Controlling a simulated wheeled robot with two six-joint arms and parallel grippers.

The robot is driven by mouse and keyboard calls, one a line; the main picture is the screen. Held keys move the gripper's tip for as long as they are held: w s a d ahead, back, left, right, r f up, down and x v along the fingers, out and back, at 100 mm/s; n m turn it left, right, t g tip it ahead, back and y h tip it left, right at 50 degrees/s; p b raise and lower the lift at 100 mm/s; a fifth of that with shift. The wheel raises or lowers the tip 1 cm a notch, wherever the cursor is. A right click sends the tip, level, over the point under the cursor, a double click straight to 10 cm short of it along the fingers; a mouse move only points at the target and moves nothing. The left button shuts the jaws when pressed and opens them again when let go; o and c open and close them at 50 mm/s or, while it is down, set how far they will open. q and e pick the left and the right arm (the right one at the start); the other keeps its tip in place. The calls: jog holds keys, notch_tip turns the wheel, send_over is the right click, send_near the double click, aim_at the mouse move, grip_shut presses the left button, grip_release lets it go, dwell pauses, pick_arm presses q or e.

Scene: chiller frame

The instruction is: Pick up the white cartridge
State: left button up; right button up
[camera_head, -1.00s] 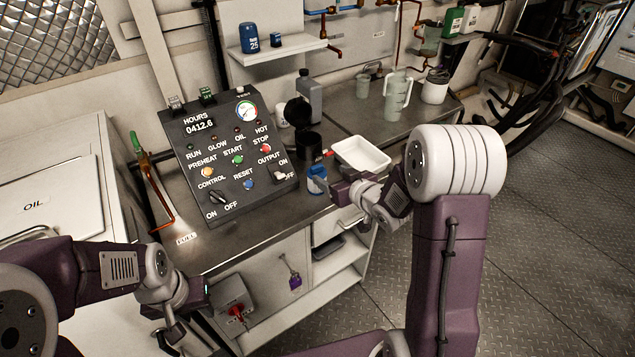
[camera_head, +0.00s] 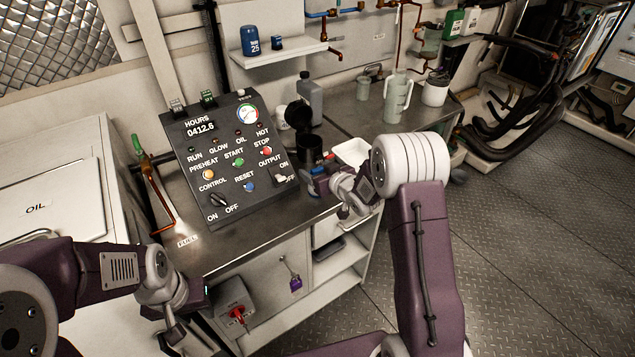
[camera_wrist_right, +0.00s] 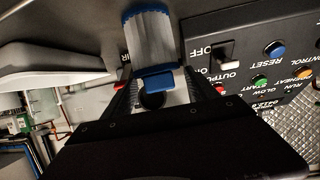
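The white cartridge (camera_wrist_right: 152,42) has blue ends and stands on the bench in front of the right wrist camera. In the head view my right gripper (camera_head: 322,183) is at the bench's front edge. My left gripper (camera_head: 175,330) hangs low left, its fingers unclear.
The black control panel (camera_head: 235,155) stands close to the left of the right gripper. A white tray (camera_head: 350,150) lies just behind it. A blue can (camera_head: 250,40) is on the shelf.

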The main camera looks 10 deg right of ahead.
jog(key=shift+s, duration=0.1)
grip_shut()
jog(key=shift+f, duration=0.1)
jog(key=r, duration=0.2)
jog(key=d+r, duration=0.1)
jog(key=r, duration=0.2)
jog(key=shift+p, duration=0.3)
jog(key=s+d+r+p, duration=0.2)
jog(key=s+d+r, duration=0.2)
jog(key=d, duration=0.6)
notch_tip(320, 180, up, 2)
jog(key=shift+s+r, duration=0.1)
jog(key=shift+s, duration=0.1)
